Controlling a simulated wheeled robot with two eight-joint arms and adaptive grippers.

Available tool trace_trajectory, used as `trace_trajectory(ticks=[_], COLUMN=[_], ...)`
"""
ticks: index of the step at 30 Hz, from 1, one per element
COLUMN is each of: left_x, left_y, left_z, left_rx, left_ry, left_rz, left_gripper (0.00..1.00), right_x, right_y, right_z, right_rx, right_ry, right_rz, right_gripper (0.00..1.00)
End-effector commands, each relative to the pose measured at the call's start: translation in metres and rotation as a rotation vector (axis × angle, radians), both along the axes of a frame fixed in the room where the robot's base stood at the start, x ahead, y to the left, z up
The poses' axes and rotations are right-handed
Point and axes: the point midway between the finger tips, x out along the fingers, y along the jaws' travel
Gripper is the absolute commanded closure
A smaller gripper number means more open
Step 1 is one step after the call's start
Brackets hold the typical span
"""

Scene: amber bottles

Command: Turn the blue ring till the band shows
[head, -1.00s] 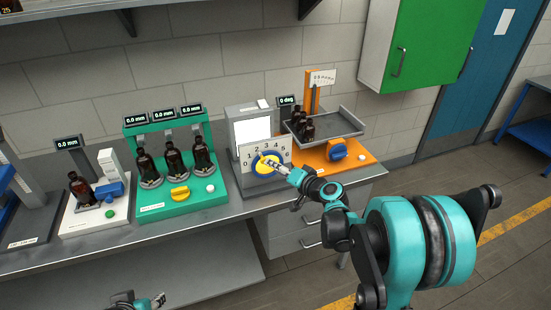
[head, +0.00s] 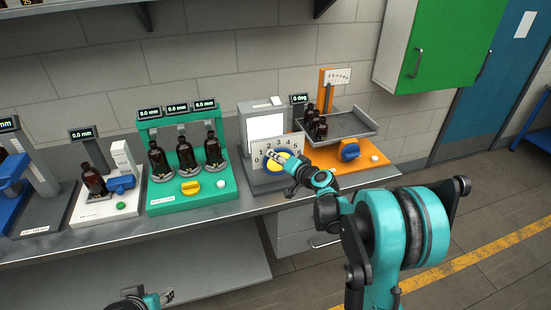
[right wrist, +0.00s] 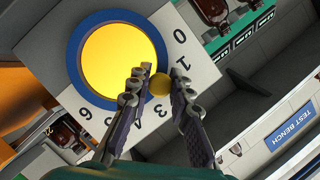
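The blue ring (head: 268,172) surrounds a yellow disc on a grey bench unit, in front of a plate numbered from 0 to 6. In the right wrist view the ring (right wrist: 76,62) fills the upper left, and a small yellow knob (right wrist: 159,85) sits at its edge near the 1 and 3. My right gripper (right wrist: 161,72) has one finger on each side of this knob, with the knob filling the gap; it also shows at the ring in the head view (head: 273,155). My left gripper (head: 168,296) is low at the bottom, away from the bench. I see no band.
A green stand (head: 222,197) with several amber bottles is left of the ring unit. An orange unit (head: 378,160) with a blue knob and a tray of bottles is on its right. A white unit (head: 78,212) with one bottle stands further left.

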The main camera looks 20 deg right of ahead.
Motion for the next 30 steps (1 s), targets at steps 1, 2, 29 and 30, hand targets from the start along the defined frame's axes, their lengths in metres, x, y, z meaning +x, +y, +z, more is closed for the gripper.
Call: trace_trajectory(ticks=[1, 2, 29, 30], left_x=[0.0, 0.0, 0.0, 0.0], left_y=[0.0, 0.0, 0.0, 0.0], left_z=[0.0, 0.0, -0.027, -0.027], left_rx=[0.0, 0.0, 0.0, 0.0], left_ry=[0.0, 0.0, 0.0, 0.0], left_rz=[0.0, 0.0, 0.0, 0.0], left_gripper=[0.6, 0.6, 0.6, 0.6], right_x=[0.0, 0.0, 0.0, 0.0], right_y=[0.0, 0.0, -0.023, -0.023], right_z=[0.0, 0.0, 0.005, 0.005], right_rx=[-0.001, -0.001, 0.436, 0.436], right_ry=[0.0, 0.0, 0.015, 0.015], right_rz=[0.0, 0.0, 0.001, 0.001], right_gripper=[1.0, 1.0, 0.65, 0.59])
